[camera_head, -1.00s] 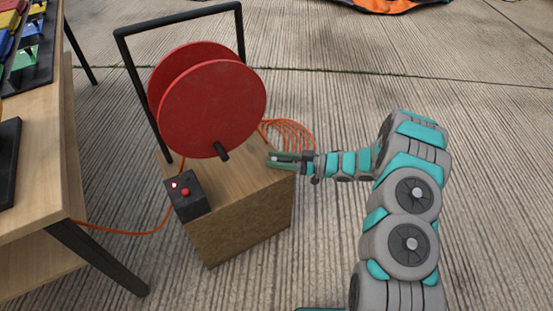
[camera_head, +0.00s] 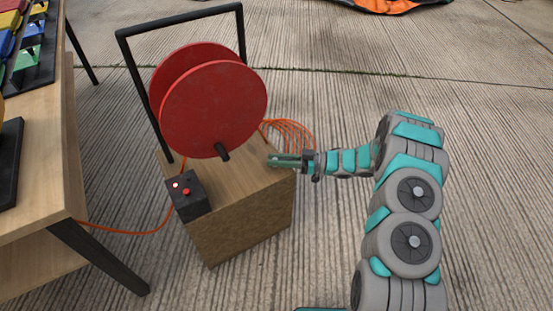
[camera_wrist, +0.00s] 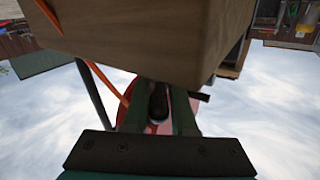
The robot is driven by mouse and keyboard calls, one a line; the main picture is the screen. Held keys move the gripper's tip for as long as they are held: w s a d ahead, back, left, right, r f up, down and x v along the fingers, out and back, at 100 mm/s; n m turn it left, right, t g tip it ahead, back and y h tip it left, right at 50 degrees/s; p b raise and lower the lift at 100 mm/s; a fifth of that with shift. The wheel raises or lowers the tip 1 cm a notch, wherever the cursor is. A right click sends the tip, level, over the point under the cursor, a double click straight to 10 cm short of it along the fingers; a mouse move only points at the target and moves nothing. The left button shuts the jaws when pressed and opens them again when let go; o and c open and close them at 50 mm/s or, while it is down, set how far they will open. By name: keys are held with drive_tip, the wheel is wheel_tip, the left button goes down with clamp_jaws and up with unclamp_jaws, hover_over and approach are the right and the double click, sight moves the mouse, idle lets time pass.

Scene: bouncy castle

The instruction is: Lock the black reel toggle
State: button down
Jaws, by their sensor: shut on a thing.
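My gripper (camera_head: 286,160) is at the right edge of the wooden block's top, fingers pointing left. In the wrist view the two green fingers (camera_wrist: 158,118) have a dark rounded piece (camera_wrist: 158,100) between them and are shut on it. It appears to be the black toggle, mostly hidden by the fingers; its locked or unlocked position cannot be told. The peg is apart from my fingers.
The reel stands on the wooden block (camera_head: 250,228) under a black frame (camera_head: 135,95). A black control box (camera_head: 189,203) with a red button is at the block's left. Orange cable (camera_head: 290,131) coils behind. A wooden table (camera_head: 60,180) stands left; floor is clear right.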

drive_tip(key=shift+w+d+n+g, duration=0.1)
drive_tip(key=shift+w+n+g, duration=0.1)
drive_tip(key=shift+n+g, duration=0.5)
drive_tip(key=shift+w+d+n+g, duration=0.15)
drive_tip(key=shift+n+g, duration=0.25)
drive_tip(key=shift+g, duration=0.6)
drive_tip(key=shift+a, duration=0.1)
drive_tip(key=c, duration=0.9)
unclamp_jaws()
drive_tip(key=shift+w, duration=0.1)
drive_tip(key=shift+o, duration=0.5)
drive_tip(key=w+d, duration=0.1)
drive_tip(key=d, duration=0.6)
drive_tip(key=shift+d+b, duration=0.3)
drive_tip(key=shift+b, duration=0.1)
